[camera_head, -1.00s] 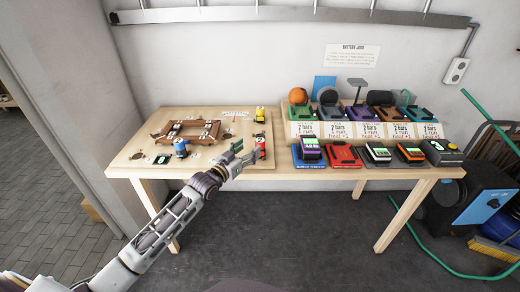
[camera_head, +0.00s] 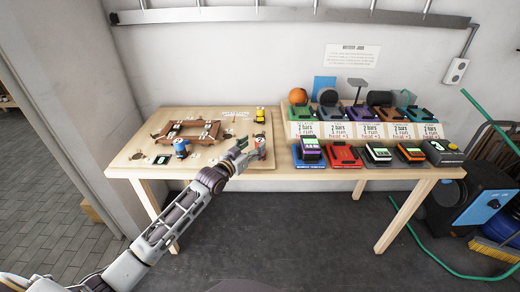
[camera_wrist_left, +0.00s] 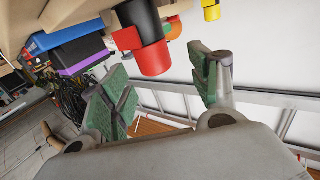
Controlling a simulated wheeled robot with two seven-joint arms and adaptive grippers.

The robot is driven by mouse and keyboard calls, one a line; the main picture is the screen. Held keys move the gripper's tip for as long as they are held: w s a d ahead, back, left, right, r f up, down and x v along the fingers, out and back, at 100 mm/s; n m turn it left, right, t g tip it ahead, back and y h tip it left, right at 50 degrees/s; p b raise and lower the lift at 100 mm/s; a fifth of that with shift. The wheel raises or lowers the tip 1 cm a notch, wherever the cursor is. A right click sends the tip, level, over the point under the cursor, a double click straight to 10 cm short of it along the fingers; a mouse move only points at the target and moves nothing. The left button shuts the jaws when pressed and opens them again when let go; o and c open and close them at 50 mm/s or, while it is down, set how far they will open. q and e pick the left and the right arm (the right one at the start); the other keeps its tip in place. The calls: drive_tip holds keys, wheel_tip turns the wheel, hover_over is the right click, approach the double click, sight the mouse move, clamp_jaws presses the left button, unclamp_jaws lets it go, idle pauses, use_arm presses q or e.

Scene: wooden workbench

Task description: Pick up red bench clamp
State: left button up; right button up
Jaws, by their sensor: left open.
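The red bench clamp (camera_head: 260,143) is near the right edge of the board on the left half of the workbench. My left gripper (camera_head: 246,149) is just beside it and partly covers it in the head view. In the left wrist view the clamp shows as a red and black body (camera_wrist_left: 151,57) ahead of the two green finger pads of my left gripper (camera_wrist_left: 160,90). The pads are spread wide with nothing between them. My right gripper is not in view.
A blue clamp (camera_head: 181,147) and a yellow clamp (camera_head: 260,115) stand on the same board (camera_head: 135,158). A brown wooden frame (camera_head: 167,138) lies behind the blue one. Several battery packs stand to the right, near a purple-topped one (camera_head: 311,148).

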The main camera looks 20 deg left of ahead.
sight(259, 141)
use_arm(q)
drive_tip(key=shift+x, duration=0.8)
drive_tip(key=shift+w+d+r, duration=0.15)
drive_tip(key=shift+w+d, duration=0.1)
drive_tip(key=shift+d, duration=0.1)
drive_tip(key=shift+w+d, duration=0.15)
drive_tip(key=shift+w, duration=0.4)
drive_tip(key=shift+w+d, duration=0.15)
drive_tip(key=shift+w, duration=0.25)
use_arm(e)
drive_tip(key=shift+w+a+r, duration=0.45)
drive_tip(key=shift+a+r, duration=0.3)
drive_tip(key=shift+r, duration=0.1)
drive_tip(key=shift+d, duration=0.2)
use_arm(q)
drive_tip(key=c, duration=1.4)
